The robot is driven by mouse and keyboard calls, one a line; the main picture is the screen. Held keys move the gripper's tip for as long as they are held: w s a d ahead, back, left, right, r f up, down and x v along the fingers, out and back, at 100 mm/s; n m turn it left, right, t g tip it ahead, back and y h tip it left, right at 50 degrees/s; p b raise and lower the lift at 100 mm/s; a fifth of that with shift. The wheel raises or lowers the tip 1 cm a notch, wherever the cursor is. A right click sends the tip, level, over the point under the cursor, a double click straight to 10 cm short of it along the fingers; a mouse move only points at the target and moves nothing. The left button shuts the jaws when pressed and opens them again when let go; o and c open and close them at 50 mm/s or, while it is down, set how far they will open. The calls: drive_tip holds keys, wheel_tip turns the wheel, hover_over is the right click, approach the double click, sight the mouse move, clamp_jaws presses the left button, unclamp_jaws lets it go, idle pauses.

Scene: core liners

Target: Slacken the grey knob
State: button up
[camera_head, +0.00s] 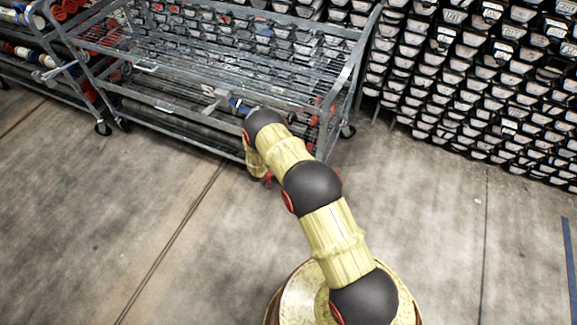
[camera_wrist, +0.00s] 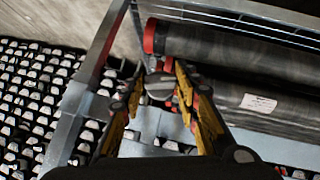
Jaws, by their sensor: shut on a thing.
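In the wrist view the grey knob (camera_wrist: 159,86) sits between the two yellow-and-black fingers of my gripper (camera_wrist: 158,80). The fingers lie on either side of it and are shut on it. Its far side and the exact contact points are hard to make out. In the head view my arm reaches to the front of the metal trolley (camera_head: 185,135). My gripper and the knob cannot be made out there behind the arm.
In the wrist view dark tubes (camera_wrist: 235,50), one with a red end, lie right of the fingers, close to them. A metal rail (camera_wrist: 95,70) runs at left. The head view shows stacked core boxes (camera_head: 480,90) at right and clear concrete floor (camera_head: 110,220) in front.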

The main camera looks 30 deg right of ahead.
drive_tip(key=o, duration=1.2)
drive_tip(key=shift+c, duration=0.2)
drive_tip(key=shift+r, duration=0.1)
drive_tip(key=v, duration=1.2)
